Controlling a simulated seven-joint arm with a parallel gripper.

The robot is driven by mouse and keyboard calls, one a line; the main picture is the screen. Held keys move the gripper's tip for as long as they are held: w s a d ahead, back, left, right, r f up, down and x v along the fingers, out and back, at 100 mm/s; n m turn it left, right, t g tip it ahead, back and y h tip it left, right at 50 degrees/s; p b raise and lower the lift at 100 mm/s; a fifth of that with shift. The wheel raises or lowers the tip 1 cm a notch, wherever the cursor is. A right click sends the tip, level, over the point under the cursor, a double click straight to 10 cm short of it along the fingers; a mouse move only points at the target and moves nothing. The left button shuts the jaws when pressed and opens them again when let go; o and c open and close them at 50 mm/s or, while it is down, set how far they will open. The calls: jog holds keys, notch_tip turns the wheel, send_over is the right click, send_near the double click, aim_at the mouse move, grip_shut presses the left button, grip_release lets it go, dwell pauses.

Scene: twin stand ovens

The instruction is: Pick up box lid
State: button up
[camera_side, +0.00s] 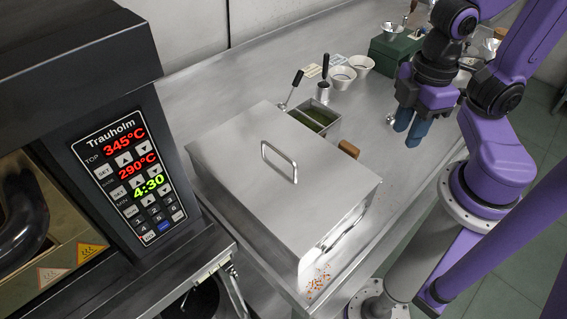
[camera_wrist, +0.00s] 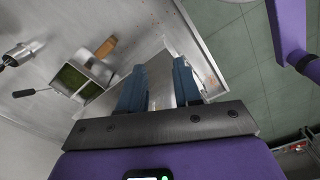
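A large steel box (camera_side: 318,247) stands on the steel counter, and its flat lid (camera_side: 240,160) is on top. A thin wire handle (camera_side: 280,160) stands up from the middle of the lid. In the wrist view, part of the steel box (camera_wrist: 163,75) shows between my fingers, and the lid handle cannot be made out. My gripper (camera_side: 411,128) has blue fingers that point down, to the right of the box and apart from it. In the wrist view, the two fingers of my gripper (camera_wrist: 160,88) are apart, with nothing held between them.
A steel container (camera_side: 318,120) with green contents and a ladle stands behind the box, near a wooden handle (camera_side: 349,149). White bowls (camera_side: 361,65) and a green box (camera_side: 393,48) stand farther back. An oven (camera_side: 125,170) is at the left. Orange crumbs (camera_side: 319,283) lie in front.

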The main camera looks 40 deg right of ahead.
dwell(0.3)
jog(key=w+d+f+m+g+y, duration=0.1)
jog(key=w+f+m+g+y, duration=0.1)
jog(key=w+m+y, duration=0.65)
jog(key=w+d+f+m+g+y, duration=0.15)
jog(key=w+y, duration=0.35)
jog(key=w, duration=0.9)
send_over(282, 145)
jog(key=s+d, duration=0.2)
jog(key=d, duration=0.1)
jog(key=shift+n, duration=0.3)
jog(key=f, duration=0.4)
jog(key=shift+w+a, duration=0.1)
jog(key=shift+a, duration=0.15)
jog(key=shift+f+x, duration=0.2)
jog(key=shift+x, duration=2.55)
jog(key=shift+w, duration=0.1)
grip_shut()
